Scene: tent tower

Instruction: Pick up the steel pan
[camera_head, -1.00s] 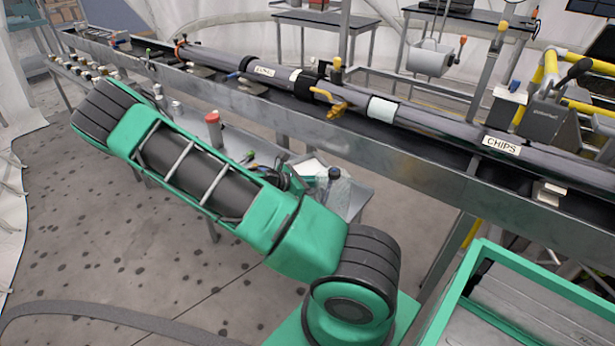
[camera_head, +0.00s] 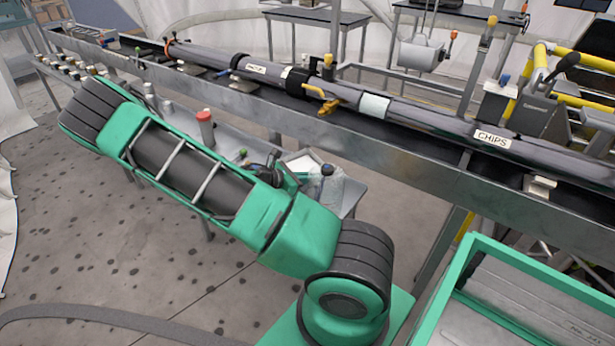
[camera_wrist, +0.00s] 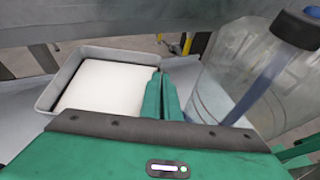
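The steel pan (camera_wrist: 52,92) is a shallow grey rectangular tray with a white inside, left of centre in the wrist view. In the head view the steel pan (camera_head: 301,162) shows small, near the right end of the low grey table, partly behind my arm. My gripper (camera_wrist: 161,88) has its two green fingers close together at the pan's right rim, seemingly pinching it. I cannot tell whether the pan touches the table. In the head view the fingers are mostly hidden by my arm.
A clear bottle with a dark cap (camera_wrist: 297,28) stands close right of the fingers. A red-topped container (camera_head: 205,127) and small items stand on the low grey table (camera_head: 347,199). A long metal trough with dark tubes (camera_head: 400,150) runs behind. Open floor lies at left.

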